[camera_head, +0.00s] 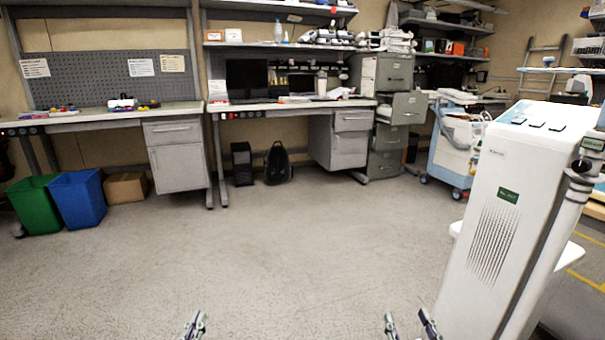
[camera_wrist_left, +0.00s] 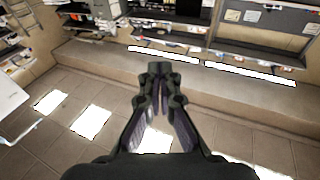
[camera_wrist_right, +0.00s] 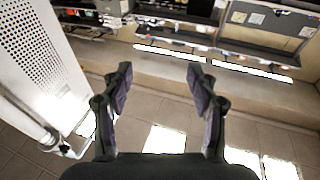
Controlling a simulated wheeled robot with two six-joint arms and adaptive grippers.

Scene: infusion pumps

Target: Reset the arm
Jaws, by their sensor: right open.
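My left gripper (camera_head: 195,324) shows at the bottom edge of the head view, left of centre. In the left wrist view (camera_wrist_left: 158,70) its fingertips are together with nothing seen between them. My right gripper (camera_head: 409,324) shows at the bottom edge, right of centre, with its two fingers apart. In the right wrist view (camera_wrist_right: 162,86) it is open and empty. Both grippers are over open floor and touch nothing that I can see. The rest of both arms is out of the head view.
A tall white machine (camera_head: 522,190) with a metal pole stands close on the right, near my right gripper. Workbenches (camera_head: 285,106) line the back wall. A green bin (camera_head: 34,205), a blue bin (camera_head: 78,199) and a cardboard box (camera_head: 126,187) stand at left. The middle floor is clear.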

